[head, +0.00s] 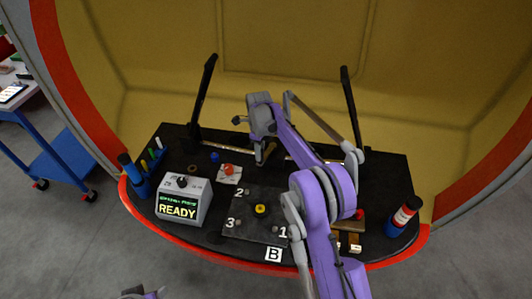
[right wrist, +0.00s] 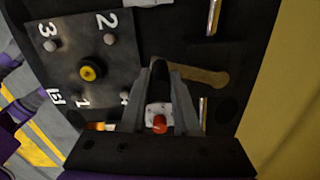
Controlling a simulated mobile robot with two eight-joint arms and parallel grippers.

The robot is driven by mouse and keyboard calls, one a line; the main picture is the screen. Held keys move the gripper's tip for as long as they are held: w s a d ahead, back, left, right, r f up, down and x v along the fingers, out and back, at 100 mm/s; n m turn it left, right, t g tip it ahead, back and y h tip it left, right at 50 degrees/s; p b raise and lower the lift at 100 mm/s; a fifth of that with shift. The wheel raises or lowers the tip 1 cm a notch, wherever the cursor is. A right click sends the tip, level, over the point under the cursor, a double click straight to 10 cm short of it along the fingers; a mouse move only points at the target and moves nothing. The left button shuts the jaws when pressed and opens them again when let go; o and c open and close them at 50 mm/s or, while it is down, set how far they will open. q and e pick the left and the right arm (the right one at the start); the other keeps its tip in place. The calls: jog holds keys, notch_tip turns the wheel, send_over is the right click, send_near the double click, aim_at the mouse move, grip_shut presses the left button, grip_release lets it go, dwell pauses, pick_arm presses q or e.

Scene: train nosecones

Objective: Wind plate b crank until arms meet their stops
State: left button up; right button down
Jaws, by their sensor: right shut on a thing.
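Plate B (head: 255,216) is dark, with a yellow knob in its middle, pegs numbered 1, 2 and 3, and a B label. It also shows in the right wrist view (right wrist: 88,48). A tan crank lever (right wrist: 197,75) lies just beside it. My right gripper (head: 264,152) is over the console behind the plate. In the right wrist view its fingers (right wrist: 158,72) are shut on a dark grip at the lever's end. Two black arms stand up at the back, a left one (head: 203,90) and a right one (head: 351,103). Their stops cannot be made out.
A box reading READY (head: 183,200) stands left of the plate, with tools in a blue holder (head: 133,175) beyond it. A red-and-blue bottle (head: 404,215) stands at the right. The console's red rim (head: 215,258) curves along the front.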

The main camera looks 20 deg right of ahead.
pick_arm(q)
jog(key=shift+w+a+r, duration=0.2)
jog(key=shift+w, duration=0.1)
pick_arm(e)
jog(key=shift+w+a+r+m, duration=0.1)
jog(key=shift+w+a+m, duration=0.5)
jog(key=shift+w, duration=0.2)
pick_arm(q)
jog(key=shift+a, duration=0.1)
pick_arm(e)
jog(key=shift+w+a, duration=0.1)
jog(key=shift+w, duration=0.1)
jog(key=c, duration=0.9)
grip_release()
jog(key=shift+o, duration=1.3)
jog(key=shift+w, duration=0.2)
pick_arm(q)
jog(key=shift+w, duration=0.25)
pick_arm(e)
jog(key=shift+s, duration=0.1)
